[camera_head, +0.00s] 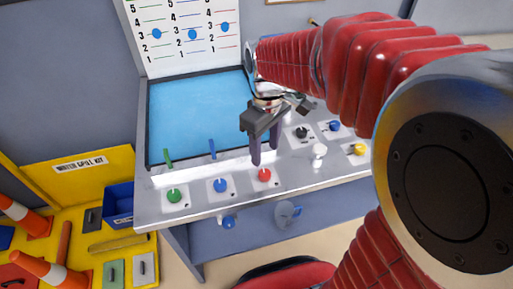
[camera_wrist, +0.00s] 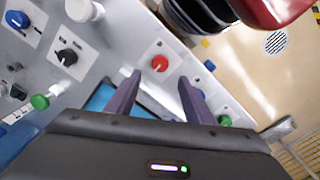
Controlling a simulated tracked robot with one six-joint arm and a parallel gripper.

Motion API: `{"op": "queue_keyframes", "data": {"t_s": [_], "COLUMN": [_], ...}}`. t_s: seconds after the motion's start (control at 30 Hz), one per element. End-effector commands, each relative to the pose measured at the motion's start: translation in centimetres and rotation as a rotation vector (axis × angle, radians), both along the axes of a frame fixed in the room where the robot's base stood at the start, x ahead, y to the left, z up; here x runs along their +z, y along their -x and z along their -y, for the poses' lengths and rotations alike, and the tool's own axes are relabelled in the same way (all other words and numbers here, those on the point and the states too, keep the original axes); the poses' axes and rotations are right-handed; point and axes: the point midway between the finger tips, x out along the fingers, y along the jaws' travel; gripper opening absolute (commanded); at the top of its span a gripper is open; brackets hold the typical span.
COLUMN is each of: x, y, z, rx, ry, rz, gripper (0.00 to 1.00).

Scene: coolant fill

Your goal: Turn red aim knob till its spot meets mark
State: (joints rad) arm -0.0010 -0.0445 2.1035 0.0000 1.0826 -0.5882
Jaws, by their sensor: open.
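The red knob (camera_head: 264,175) sits on a white plate on the console's front panel, right of the blue knob (camera_head: 220,185) and green knob (camera_head: 174,195). My gripper (camera_head: 263,157) is open above the red knob, fingers pointing down. In the wrist view the red knob (camera_wrist: 159,63) shows between and just beyond my fingertips (camera_wrist: 160,77), with nothing held. A white board (camera_head: 183,12) behind has numbered columns of coloured lines, with a blue spot (camera_head: 225,27) in the right column near level 3. I cannot tell which mark belongs to the red knob.
A blue panel (camera_head: 195,110) is set in the console behind the knobs. A white knob (camera_head: 319,150), black knob (camera_head: 302,132) and yellow knob (camera_head: 358,149) stand to the right. A yellow spill-kit tray (camera_head: 70,240) with cones is at left. My red arm covers the right side.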

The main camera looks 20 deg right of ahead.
Motion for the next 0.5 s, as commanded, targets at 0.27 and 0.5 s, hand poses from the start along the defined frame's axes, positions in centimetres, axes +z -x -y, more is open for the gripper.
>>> {"op": "queue_keyframes", "data": {"t_s": [0.27,0.5], "x": [-4.5,-7.9], "y": [0.1,0.1], "z": [0.0,0.0], "rx": [0.000,0.000], "ry": [0.001,-0.001], "rz": [-0.004,-0.003], "gripper": [0.48,0.48]}}
